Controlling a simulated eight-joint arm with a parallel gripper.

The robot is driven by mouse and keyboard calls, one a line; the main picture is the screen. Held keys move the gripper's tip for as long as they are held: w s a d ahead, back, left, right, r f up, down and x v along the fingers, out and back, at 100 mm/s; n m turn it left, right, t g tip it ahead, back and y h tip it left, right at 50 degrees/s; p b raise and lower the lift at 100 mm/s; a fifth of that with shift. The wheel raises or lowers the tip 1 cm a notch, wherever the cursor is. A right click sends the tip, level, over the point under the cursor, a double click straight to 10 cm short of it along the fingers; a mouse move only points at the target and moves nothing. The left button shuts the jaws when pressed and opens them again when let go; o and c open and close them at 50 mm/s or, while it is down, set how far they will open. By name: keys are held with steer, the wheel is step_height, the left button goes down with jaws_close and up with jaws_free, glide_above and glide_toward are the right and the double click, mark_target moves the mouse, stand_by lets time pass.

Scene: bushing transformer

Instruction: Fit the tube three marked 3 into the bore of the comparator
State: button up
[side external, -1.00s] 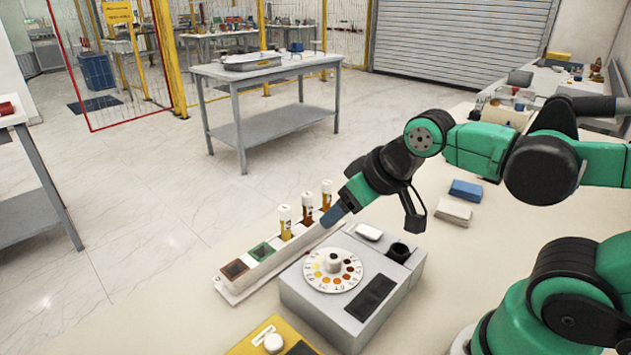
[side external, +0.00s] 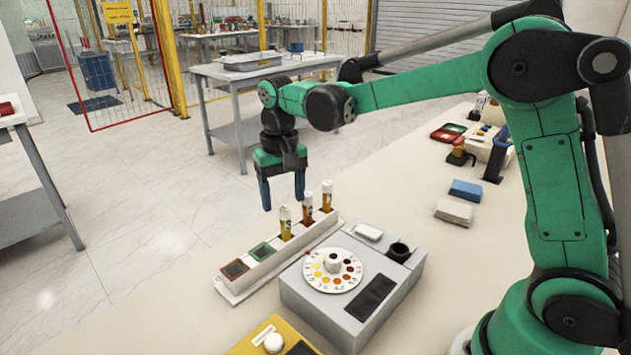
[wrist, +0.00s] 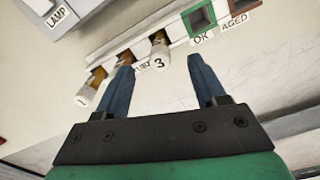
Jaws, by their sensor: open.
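Tube three, with a white cap marked 3 (wrist: 159,62), stands in the rack beside the green OK square; in the side view it is the nearest amber tube (side external: 285,224). My gripper (side external: 283,203) is open and empty, pointing down just above tube three. In the wrist view its blue fingers (wrist: 160,72) lie either side of the tube's cap, with no contact visible. The comparator (side external: 310,303) is the grey box with a colour disc (side external: 333,270). Its dark round bore (side external: 398,250) is at the right rear corner and looks empty.
Tube 1 (wrist: 87,92) and another tube (wrist: 124,62) stand close beside tube three in the white rack (side external: 240,289). The rack also has green (side external: 262,251) and red (side external: 235,269) squares. A yellow block (side external: 245,345) lies in front; a blue block (side external: 465,189) lies right.

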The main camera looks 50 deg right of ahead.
mark_target(284, 207)
steer(key=shift+f, duration=2.25)
jaws_close()
